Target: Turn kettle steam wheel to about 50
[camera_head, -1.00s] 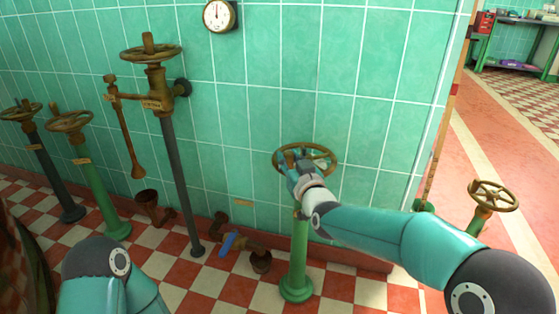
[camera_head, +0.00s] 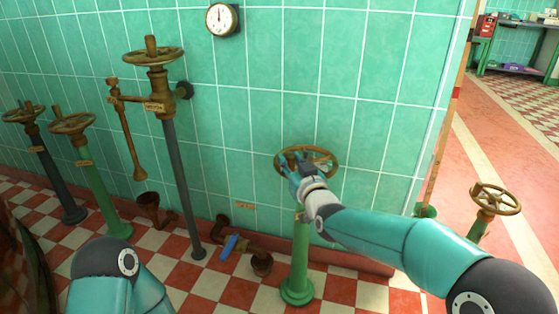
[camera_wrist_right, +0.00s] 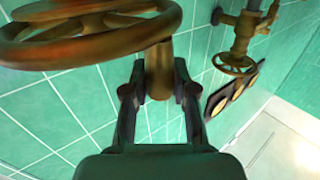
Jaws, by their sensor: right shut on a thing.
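A brass hand wheel (camera_head: 322,154) sits on top of a green post (camera_head: 300,255) in front of the tiled wall. Its tag cannot be read, so I cannot tell from lettering that it is the kettle steam wheel. My right gripper (camera_head: 291,166) is at the wheel's near left side. In the right wrist view the brass wheel (camera_wrist_right: 100,47) fills the upper left. There my right gripper (camera_wrist_right: 158,90) is shut on the wheel's upright handle peg (camera_wrist_right: 158,66), one finger on each side. My left gripper is out of view.
A round white gauge (camera_head: 221,19) hangs on the wall, its numbers too small to read. Other brass wheels stand on pipes at the left (camera_head: 152,55) (camera_head: 72,123) and right (camera_head: 495,198). A blue-handled valve (camera_head: 229,247) lies low by the wall.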

